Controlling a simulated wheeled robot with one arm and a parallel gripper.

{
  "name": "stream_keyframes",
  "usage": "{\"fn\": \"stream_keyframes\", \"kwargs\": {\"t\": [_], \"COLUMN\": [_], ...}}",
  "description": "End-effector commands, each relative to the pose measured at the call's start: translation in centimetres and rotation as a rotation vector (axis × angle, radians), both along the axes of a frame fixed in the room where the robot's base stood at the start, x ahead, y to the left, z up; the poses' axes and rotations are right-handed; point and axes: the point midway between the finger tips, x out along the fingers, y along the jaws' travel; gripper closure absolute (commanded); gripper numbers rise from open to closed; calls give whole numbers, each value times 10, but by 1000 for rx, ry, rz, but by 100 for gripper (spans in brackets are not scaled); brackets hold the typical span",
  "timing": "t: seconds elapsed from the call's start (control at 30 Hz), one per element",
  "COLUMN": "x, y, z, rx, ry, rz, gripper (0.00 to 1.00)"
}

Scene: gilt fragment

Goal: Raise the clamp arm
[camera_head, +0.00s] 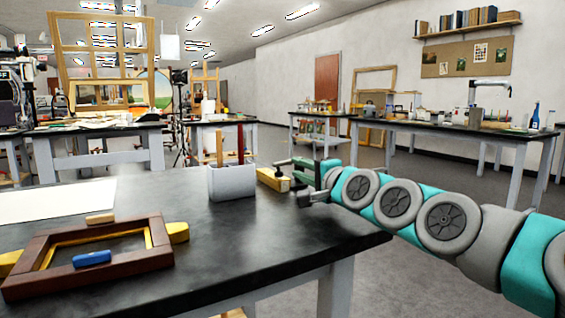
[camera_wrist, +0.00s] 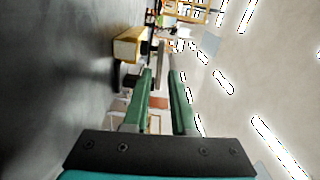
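A yellow block (camera_head: 273,180) sits at the table's right edge, and it also shows in the wrist view (camera_wrist: 129,44). Dark metal parts, which look like the clamp, stand beside it; they show in the wrist view (camera_wrist: 132,80), but I cannot clearly make out the clamp arm. My gripper (camera_head: 300,168) is at the table's right edge, just right of the block. The block lies ahead and left of the fingertips there.
A grey bin (camera_head: 232,182) with upright tools stands left of the block. A brown wooden frame (camera_head: 92,258) with a blue piece (camera_head: 92,258) lies at the front left, near a white sheet (camera_head: 55,199). The table's front right is clear.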

Motion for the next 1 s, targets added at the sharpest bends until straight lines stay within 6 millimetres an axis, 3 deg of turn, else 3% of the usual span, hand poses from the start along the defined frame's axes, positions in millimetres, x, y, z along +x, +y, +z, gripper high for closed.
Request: {"fn": "stream_keyframes", "kwargs": {"t": [0.4,0.93,1.0], "x": [46,58,58], "y": [31,39,39], "z": [1,0,0], "rx": [-4,-5,-5], "ry": [-1,-1,-1], "rz": [1,0,0], "gripper": [75,75,83]}}
